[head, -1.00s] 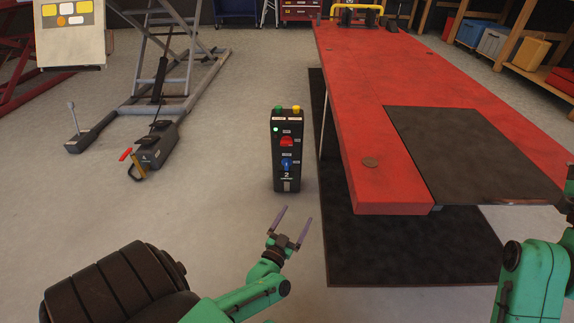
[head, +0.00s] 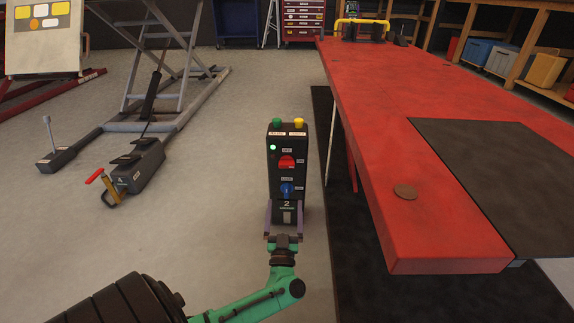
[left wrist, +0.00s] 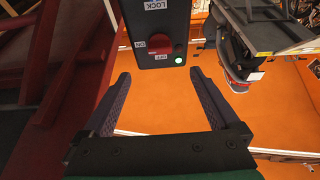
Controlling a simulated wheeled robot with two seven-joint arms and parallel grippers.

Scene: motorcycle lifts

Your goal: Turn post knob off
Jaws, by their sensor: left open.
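The black post (head: 287,165), marked 2, stands upright on the floor left of the red lift. A red knob (head: 287,162) is on its upper face and a blue knob (head: 287,190) is below. A small green light (head: 273,147) is lit. My left gripper (head: 285,205) is open in front of the lower part of the post, its fingers at either side in the picture; contact is unclear. In the left wrist view, the red knob (left wrist: 160,43) shows beyond the open fingers, near ON and OFF labels. My right gripper is out of view.
The red lift table (head: 385,130) stands close on the right, with a dark mat (head: 330,130) beneath. A grey lift (head: 150,125) with a pedal unit (head: 137,167) stands at left. The floor between is clear.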

